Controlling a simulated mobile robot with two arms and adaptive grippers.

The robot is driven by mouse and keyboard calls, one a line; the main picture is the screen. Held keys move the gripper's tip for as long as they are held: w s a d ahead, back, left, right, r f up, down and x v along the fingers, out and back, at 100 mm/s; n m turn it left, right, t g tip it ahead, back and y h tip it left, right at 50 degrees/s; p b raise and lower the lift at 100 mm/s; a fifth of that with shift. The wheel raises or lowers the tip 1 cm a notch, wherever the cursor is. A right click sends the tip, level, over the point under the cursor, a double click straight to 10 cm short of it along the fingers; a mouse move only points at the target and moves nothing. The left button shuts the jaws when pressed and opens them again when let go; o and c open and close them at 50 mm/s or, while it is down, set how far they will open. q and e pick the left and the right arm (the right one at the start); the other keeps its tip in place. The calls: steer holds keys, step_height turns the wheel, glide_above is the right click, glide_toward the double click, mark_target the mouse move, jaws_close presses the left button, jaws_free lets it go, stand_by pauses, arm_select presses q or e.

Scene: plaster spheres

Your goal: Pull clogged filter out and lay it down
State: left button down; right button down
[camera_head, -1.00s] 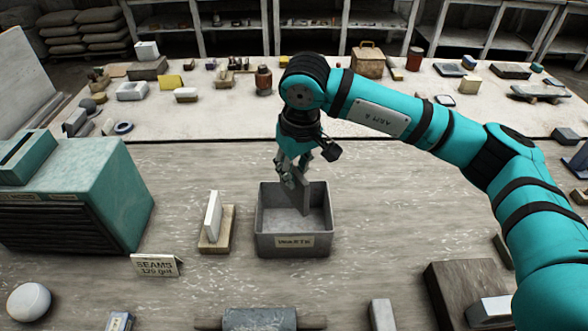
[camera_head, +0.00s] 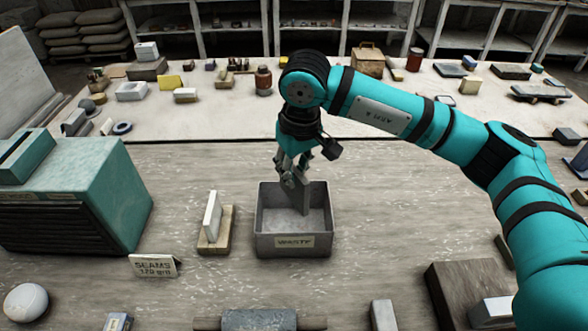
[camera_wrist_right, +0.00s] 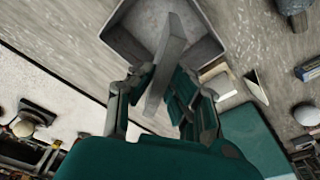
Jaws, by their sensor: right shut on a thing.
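A flat grey filter (camera_head: 305,196) is held upright at the back of the grey waste bin (camera_head: 293,241), with its lower part inside the bin. My right gripper (camera_head: 293,181) is shut on its upper part. In the right wrist view the filter (camera_wrist_right: 170,52) stands between the fingers of my right gripper (camera_wrist_right: 160,88) and reaches into the bin (camera_wrist_right: 212,42). Whether its lower end touches the bin floor cannot be told. My left gripper is not in view.
A white panel (camera_head: 212,214) stands in a wooden holder (camera_head: 219,243) left of the bin. A teal slotted machine (camera_head: 110,185) stands at the left. A small "SEAMS" sign (camera_head: 154,266) and a white sphere (camera_head: 26,302) lie in front.

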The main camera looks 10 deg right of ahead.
steer(key=shift+b, duration=0.35)
stand_by(0.6)
steer(key=shift+f+b, duration=5.8)
steer(key=shift+f, duration=0.2)
steer(key=c, duration=1.2)
jaws_free()
steer(key=shift+r, duration=0.1)
